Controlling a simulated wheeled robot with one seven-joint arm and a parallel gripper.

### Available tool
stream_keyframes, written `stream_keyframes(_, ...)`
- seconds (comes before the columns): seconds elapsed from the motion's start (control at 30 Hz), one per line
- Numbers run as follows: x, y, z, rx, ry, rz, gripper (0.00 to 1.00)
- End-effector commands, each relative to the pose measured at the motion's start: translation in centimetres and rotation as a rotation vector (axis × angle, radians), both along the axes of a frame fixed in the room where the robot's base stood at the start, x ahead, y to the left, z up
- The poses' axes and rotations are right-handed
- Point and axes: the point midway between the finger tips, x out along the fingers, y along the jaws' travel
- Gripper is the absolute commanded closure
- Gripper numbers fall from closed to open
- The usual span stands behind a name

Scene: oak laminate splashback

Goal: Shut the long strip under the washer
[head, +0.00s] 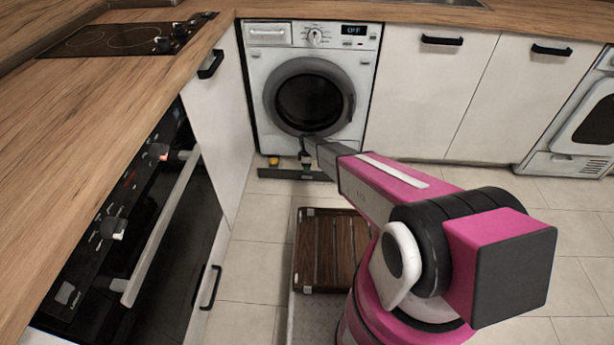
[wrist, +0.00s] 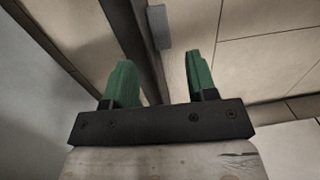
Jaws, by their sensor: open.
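The washer (head: 310,88) stands in the far corner with its round door shut and "OFF" on its display. The long dark strip (head: 275,173) is low at its foot, standing out in front of it. A gap shows between strip and washer at the left. My gripper (head: 306,167) reaches down to the strip near its middle. In the wrist view my gripper (wrist: 161,70) has its green fingers apart, with nothing held. The dark strip (wrist: 130,25) runs across the view beyond the fingers, with a small grey piece (wrist: 158,27) on its edge. Contact cannot be told.
A small yellow-orange thing (head: 273,161) lies in the gap behind the strip. White cabinets (head: 425,85) stand right of the washer. An oven (head: 130,225) with a bar handle is at the left. My arm covers much of the right-hand floor; tiles (head: 257,215) are clear before the strip.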

Motion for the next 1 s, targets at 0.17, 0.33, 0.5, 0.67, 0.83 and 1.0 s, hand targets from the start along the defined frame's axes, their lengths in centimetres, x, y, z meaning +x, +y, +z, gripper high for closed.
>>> stream_keyframes(0.17,-0.1,0.1,-3.5,0.0,0.001,-0.001,0.48)
stream_keyframes(0.33,-0.3,0.0,-5.8,0.0,0.001,-0.001,0.48)
stream_keyframes(0.5,-0.4,0.0,-6.7,0.0,0.0,-0.001,0.48)
stream_keyframes(0.67,-0.5,0.0,-6.7,0.0,0.0,-0.001,0.48)
stream_keyframes(0.83,-0.5,0.0,-6.6,0.0,0.0,-0.001,0.87)
stream_keyframes(1.0,-0.5,0.0,-6.6,0.0,0.002,-0.001,1.0)
